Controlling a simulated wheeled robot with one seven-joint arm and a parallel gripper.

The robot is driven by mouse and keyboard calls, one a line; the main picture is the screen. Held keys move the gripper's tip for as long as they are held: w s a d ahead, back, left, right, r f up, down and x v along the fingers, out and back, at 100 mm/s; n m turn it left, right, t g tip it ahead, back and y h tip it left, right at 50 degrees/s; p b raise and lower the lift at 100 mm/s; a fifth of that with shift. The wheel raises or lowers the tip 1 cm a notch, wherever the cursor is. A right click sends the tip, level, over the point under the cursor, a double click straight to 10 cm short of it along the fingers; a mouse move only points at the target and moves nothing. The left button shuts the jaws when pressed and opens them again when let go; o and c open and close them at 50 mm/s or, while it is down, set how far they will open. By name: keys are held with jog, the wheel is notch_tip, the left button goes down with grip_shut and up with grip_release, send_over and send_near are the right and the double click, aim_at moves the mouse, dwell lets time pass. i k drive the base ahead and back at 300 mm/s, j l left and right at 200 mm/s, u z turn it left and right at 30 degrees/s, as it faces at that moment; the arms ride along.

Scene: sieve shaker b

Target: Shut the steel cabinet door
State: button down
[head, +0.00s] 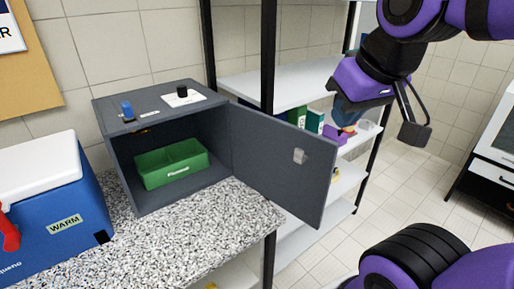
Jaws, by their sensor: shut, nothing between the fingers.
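The grey steel cabinet (118,160) stands on the speckled counter in the head view. Its door (275,160) is swung wide open, hinged at the cabinet's right front edge and reaching out past the counter's right edge. A small light latch piece (300,156) sits near the door's free edge. My gripper (414,132) is shut and empty, up to the right of the door and apart from it in the picture. Inside the cabinet, a green bin (170,168) shows through the open front.
A blue cooler with a white lid (50,215) stands on the counter at left. A blue item (127,110) and a black knob (182,91) are on the cabinet top. White shelving (290,85) with boxes stands behind the door. Tiled floor (400,190) is clear at right.

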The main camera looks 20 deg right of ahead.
aim_at(292, 166)
jog(key=i+l+u, duration=0.15)
jog(key=l+u, duration=0.25)
jog(key=l, duration=0.25)
jog(key=i+l+u, duration=0.1)
jog(key=l+u, duration=0.25)
jog(key=l, duration=0.3)
jog(key=l+u, duration=0.4)
jog(key=l, duration=0.3)
jog(key=k+l+u, duration=0.15)
jog(key=l+u, duration=0.25)
jog(key=l, duration=0.25)
jog(key=k+l+u, duration=0.25)
jog(key=k+l, duration=0.15)
jog(key=k+l+u, duration=0.2)
jog(key=k, duration=0.25)
jog(key=k+l+u, duration=0.25)
jog(key=k+l, duration=0.1)
jog(key=k, duration=0.1)
